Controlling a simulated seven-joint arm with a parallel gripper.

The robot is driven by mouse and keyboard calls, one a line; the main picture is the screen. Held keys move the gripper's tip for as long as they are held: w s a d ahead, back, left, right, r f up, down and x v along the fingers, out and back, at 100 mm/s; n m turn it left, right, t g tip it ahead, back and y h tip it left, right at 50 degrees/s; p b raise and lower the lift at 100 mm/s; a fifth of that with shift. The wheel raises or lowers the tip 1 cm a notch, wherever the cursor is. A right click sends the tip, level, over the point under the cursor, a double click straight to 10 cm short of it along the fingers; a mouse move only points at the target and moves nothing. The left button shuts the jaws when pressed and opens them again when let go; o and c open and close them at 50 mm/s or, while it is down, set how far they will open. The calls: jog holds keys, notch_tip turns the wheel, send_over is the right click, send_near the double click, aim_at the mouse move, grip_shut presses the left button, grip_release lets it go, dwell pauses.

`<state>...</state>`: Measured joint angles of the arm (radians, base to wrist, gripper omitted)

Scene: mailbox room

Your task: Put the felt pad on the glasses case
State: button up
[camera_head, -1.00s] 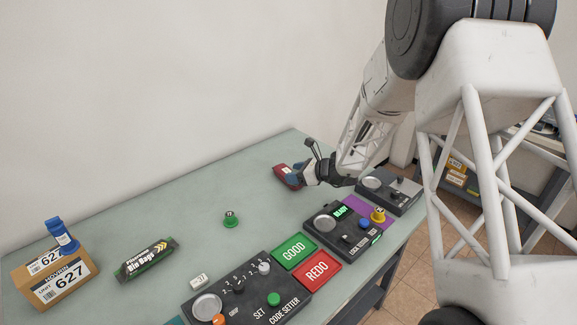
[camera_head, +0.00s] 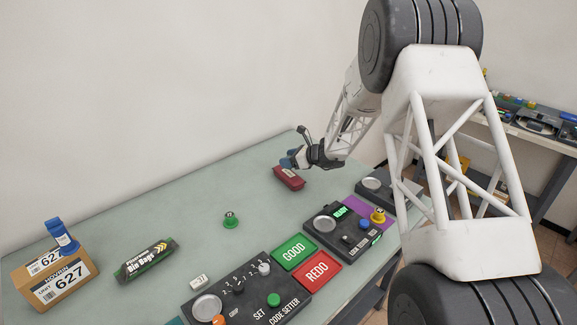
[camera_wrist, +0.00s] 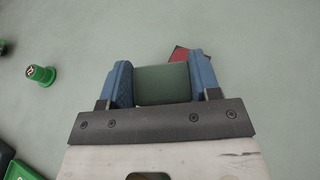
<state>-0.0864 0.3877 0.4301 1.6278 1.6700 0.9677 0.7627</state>
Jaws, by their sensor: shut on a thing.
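My gripper (camera_head: 289,161) is by the far end of the table, just behind or above the red glasses case (camera_head: 289,179) in the head view. In the wrist view its two blue fingers (camera_wrist: 160,75) are shut on a dark green block-like piece, which I take for the felt pad (camera_wrist: 162,86). The pad is hidden in the head view. A corner of the red case (camera_wrist: 178,54) shows beyond the pad in the wrist view, with the rest hidden behind the pad and right finger. I cannot tell the height between pad and case.
A green knobbed piece (camera_head: 230,220) stands mid-table. A control box (camera_head: 345,229), a green GOOD pad (camera_head: 294,251) and a red REDO pad (camera_head: 317,268) lie along the front edge. A cardboard box (camera_head: 56,282) and a bin bags pack (camera_head: 146,259) are at left.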

dwell(0.3)
jog(key=shift+w+a+f, duration=0.1)
jog(key=shift+w+f, duration=0.15)
jog(key=shift+w, duration=0.2)
jog(key=shift+f, duration=1.55)
jog(key=shift+f, duration=0.15)
jog(key=o, duration=0.9)
